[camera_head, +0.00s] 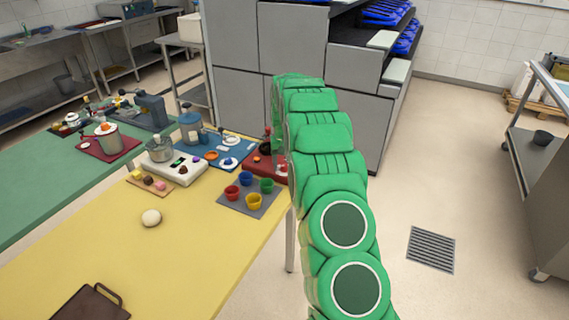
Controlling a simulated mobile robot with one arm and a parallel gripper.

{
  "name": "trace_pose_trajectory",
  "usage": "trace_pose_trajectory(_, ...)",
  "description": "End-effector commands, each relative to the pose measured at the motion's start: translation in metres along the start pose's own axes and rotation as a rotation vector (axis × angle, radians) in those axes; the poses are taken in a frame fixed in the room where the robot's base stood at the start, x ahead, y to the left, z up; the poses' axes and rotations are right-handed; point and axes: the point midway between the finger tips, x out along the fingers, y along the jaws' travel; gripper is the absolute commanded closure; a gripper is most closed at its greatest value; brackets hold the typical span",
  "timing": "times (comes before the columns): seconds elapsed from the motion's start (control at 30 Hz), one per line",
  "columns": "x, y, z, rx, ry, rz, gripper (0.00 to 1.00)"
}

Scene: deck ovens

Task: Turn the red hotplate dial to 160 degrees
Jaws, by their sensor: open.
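The red hotplate (254,170) is at the far right corner of the yellow table, small in the head view. A small dark pan or pot (265,148) is on it. My green arm covers the right part of the hotplate. I cannot make out the dial or its setting. My arm arches up and bends down at its far end.
A grey mat (232,204) with several coloured cups lies just in front of the hotplate. A white scale (184,173) with a metal pot and a blue board (214,146) are to the left. Grey deck ovens (290,40) stand behind. The yellow tabletop (190,250) is mostly clear in front.

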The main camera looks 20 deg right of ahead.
Motion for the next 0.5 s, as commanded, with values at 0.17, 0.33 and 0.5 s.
trace_pose_trajectory(0.17,-0.001,0.000,0.000,0.000,0.000,0.000,0.39)
trace_pose_trajectory(0.33,-0.011,0.000,-0.001,0.000,0.002,0.000,0.39)
trace_pose_trajectory(0.5,-0.033,0.000,-0.001,0.000,0.003,0.000,0.39)
